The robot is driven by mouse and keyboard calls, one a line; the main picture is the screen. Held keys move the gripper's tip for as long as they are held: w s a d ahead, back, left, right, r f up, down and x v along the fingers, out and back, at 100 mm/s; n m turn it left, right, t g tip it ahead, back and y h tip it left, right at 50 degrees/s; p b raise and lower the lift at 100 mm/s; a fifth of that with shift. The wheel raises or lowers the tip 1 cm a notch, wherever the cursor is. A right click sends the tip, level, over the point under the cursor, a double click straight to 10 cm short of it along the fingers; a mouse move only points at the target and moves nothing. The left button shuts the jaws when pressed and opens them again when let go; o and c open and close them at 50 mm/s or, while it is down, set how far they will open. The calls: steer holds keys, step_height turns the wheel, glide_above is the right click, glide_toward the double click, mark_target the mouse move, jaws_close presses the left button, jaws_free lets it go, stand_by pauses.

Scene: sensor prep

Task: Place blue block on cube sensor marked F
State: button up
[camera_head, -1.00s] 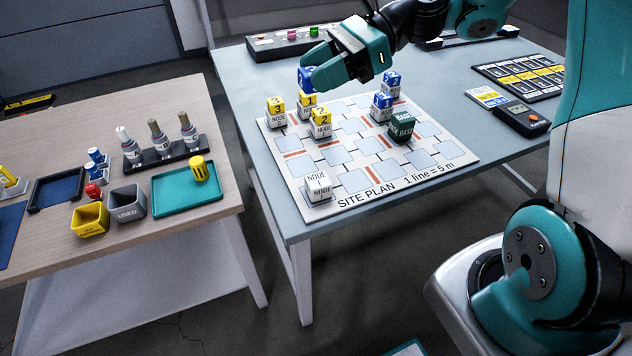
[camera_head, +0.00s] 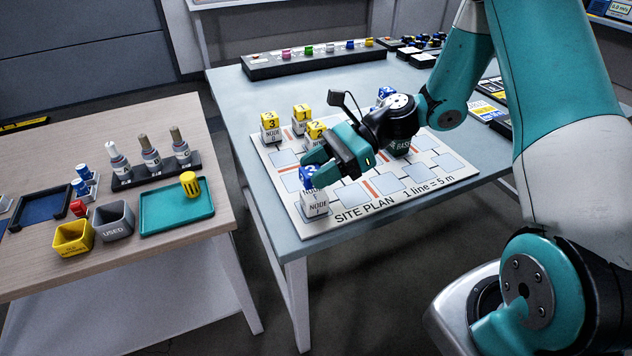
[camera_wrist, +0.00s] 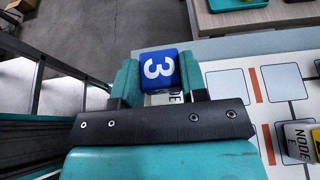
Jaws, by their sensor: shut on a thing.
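A blue block marked 3 (camera_wrist: 159,70) is between the two teal fingers of my gripper (camera_wrist: 157,78) in the wrist view. In the head view my gripper (camera_head: 312,172) is shut on this blue block (camera_head: 306,179) at the near left corner of the site plan. The block is directly above a white node cube (camera_head: 316,205), close to its top; I cannot tell whether they touch. The cube's label reads NODE, but its letter is not legible. In the wrist view the block and fingers hide most of that cube.
The site plan board (camera_head: 436,180) lies on the grey table. Yellow-topped node cubes stand behind my gripper: one marked 3 (camera_head: 269,120), one marked 1 (camera_head: 302,112), one marked 2 (camera_head: 315,130). The wooden table (camera_head: 185,120) is at left.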

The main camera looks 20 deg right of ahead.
steer(key=shift+f, duration=1.45)
steer(key=shift+f, duration=0.1)
steer(key=o, duration=0.9)
